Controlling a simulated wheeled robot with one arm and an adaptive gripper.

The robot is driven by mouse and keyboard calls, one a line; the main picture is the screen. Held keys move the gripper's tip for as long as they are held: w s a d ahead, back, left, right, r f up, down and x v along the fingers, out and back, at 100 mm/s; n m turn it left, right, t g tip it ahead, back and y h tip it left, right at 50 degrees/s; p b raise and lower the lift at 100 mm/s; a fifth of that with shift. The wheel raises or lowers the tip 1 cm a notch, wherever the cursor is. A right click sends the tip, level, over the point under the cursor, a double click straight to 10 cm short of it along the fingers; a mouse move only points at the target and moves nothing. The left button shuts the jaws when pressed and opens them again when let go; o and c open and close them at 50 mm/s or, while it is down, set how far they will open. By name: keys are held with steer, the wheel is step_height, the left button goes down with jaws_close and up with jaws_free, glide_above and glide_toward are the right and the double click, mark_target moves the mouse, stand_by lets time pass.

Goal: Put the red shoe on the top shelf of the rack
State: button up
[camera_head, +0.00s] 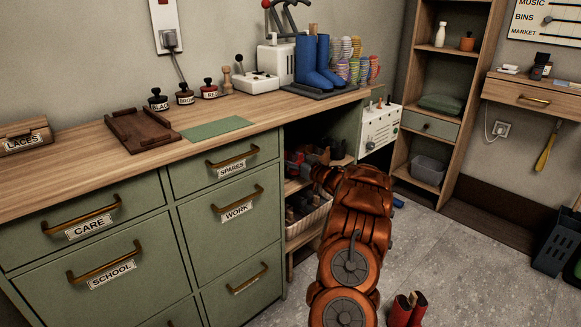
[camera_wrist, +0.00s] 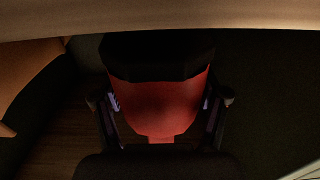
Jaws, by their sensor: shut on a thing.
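My gripper (camera_wrist: 160,103) is shut on the red shoe (camera_wrist: 165,112), with one finger on each side of it in the wrist view. The shoe shows a red body and a black part at the far end. In the head view my gripper (camera_head: 316,160) reaches into the upper opening of the rack (camera_head: 292,186) under the bench's right end. The shoe is mostly hidden there by my arm and the shadow. I cannot tell whether it touches the top shelf.
Below the gripper a pale basket (camera_head: 308,222) holds dark items. The bench top (camera_head: 262,108) overhangs the opening, and green drawers (camera_head: 235,215) stand to its left. Red boots (camera_head: 407,309) stand on the floor. A tall shelf unit (camera_head: 403,110) stands behind at right.

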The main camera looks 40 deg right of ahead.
steer(key=shift+f, duration=0.9)
steer(key=shift+r, duration=0.1)
steer(key=shift+a, duration=0.1)
steer(key=o, duration=1.5)
steer(key=s+p, duration=0.2)
steer(key=s, duration=1)
steer(key=shift+a, duration=0.15)
steer(key=shift+a, duration=0.1)
